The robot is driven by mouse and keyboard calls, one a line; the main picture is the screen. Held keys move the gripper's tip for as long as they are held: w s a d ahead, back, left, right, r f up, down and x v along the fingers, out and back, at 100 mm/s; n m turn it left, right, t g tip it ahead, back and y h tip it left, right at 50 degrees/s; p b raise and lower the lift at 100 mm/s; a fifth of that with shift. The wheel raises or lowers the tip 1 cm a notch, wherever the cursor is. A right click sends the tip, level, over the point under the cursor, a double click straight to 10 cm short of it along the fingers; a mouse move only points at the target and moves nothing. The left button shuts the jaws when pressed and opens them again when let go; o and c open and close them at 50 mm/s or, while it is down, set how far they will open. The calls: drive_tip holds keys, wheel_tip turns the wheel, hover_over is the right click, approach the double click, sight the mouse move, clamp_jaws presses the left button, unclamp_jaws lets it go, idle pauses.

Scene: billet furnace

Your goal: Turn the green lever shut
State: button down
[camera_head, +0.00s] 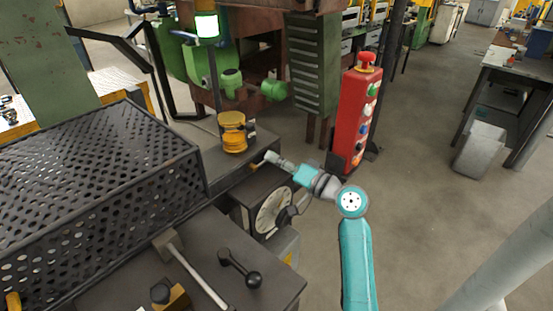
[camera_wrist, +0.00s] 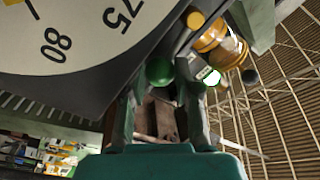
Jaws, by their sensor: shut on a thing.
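The green lever shows in the wrist view as a round green knob (camera_wrist: 159,70) beside the edge of a large dial. My gripper (camera_wrist: 162,82) has its two fingers on either side of this knob and is shut on it. In the head view my gripper (camera_head: 271,158) reaches left over the dial box, by the edge of the dark machine top. The lever cannot be made out there, and how far it is turned cannot be told.
The white dial (camera_head: 271,212) faces forward just below my gripper. A yellow cylindrical fitting (camera_head: 233,132) stands behind it. A red button post (camera_head: 358,120) stands to the right. A black ball-ended handle (camera_head: 240,268) and perforated guard (camera_head: 90,190) are nearer.

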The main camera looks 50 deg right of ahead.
idle(0.4)
drive_tip(key=c, duration=0.8)
unclamp_jaws()
drive_tip(key=n, duration=0.1)
drive_tip(key=r+n, duration=0.1)
drive_tip(key=n, duration=0.1)
drive_tip(key=r+n, duration=0.1)
drive_tip(key=shift+a+r+n+y, duration=0.1)
drive_tip(key=shift+a+n+y, duration=0.15)
drive_tip(key=shift+n+y, duration=0.05)
drive_tip(key=n, duration=0.1)
drive_tip(key=a+r+n, duration=0.1)
drive_tip(key=n, duration=0.1)
drive_tip(key=r+n, duration=0.1)
drive_tip(key=n, duration=0.1)
drive_tip(key=shift+a+g, duration=0.3)
drive_tip(key=shift+g, duration=0.1)
drive_tip(key=s, duration=0.3)
drive_tip(key=s+d, duration=0.1)
drive_tip(key=s, duration=0.7)
drive_tip(key=shift+d+f, duration=0.1)
drive_tip(key=shift+d, duration=0.2)
drive_tip(key=shift+o, duration=0.4)
drive_tip(key=shift+w, duration=0.1)
